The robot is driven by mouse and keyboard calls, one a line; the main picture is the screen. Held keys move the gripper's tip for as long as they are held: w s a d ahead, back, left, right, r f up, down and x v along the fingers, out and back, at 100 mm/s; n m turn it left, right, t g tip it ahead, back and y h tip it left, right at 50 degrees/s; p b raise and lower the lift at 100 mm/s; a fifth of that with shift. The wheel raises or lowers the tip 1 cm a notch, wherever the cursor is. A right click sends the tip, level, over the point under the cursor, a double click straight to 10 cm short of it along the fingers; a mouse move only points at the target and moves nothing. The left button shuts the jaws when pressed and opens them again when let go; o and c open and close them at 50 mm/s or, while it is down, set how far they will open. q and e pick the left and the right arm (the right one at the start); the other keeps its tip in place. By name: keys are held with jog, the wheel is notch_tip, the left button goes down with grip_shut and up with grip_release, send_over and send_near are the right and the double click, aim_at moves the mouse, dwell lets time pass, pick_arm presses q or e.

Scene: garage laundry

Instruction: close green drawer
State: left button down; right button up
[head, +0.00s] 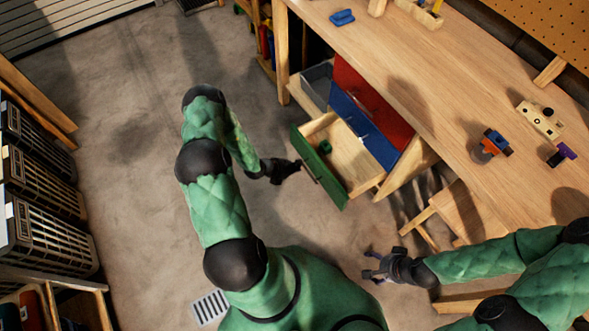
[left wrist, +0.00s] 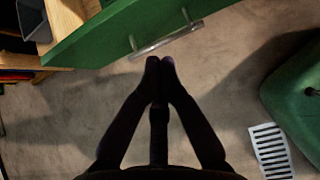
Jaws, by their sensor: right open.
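The green drawer (head: 328,184) is pulled out of the cabinet under the workbench, with a small green object (head: 324,147) inside its wooden box. Its green front (left wrist: 112,34) and metal bar handle (left wrist: 166,41) fill the top of the left wrist view. My left gripper (head: 297,166) is just outside the drawer front, near the handle. In the left wrist view its fingertips (left wrist: 160,64) are together, with nothing visible between them, just below the handle. I cannot tell whether they touch it. My right gripper (head: 371,268) is open and empty, above the floor to the right of my body.
A blue drawer (head: 365,127) and a red drawer (head: 374,99) sit beside the green one, and a grey bin (head: 317,82) is behind it. The wooden workbench (head: 440,80) overhangs at right. Wooden legs stand below the drawer. Black crates (head: 45,185) line the left; the floor between is clear.

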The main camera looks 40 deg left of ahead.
pick_arm(q)
jog(key=b+x, duration=0.1)
jog(key=x, duration=0.1)
jog(key=r+x, duration=0.1)
jog(key=x, duration=0.2)
jog(key=w+b+x, duration=0.1)
jog(key=x, duration=0.2)
jog(key=shift+d+r+b, duration=0.2)
jog(key=shift+d+b, duration=0.1)
jog(key=shift+b, duration=0.05)
jog(key=shift+w+d, duration=0.15)
jog(key=shift+w, duration=0.4)
pick_arm(e)
notch_tip(320, 180, down, 3)
jog(key=shift+f, duration=0.2)
pick_arm(q)
jog(key=shift+d+r, duration=0.1)
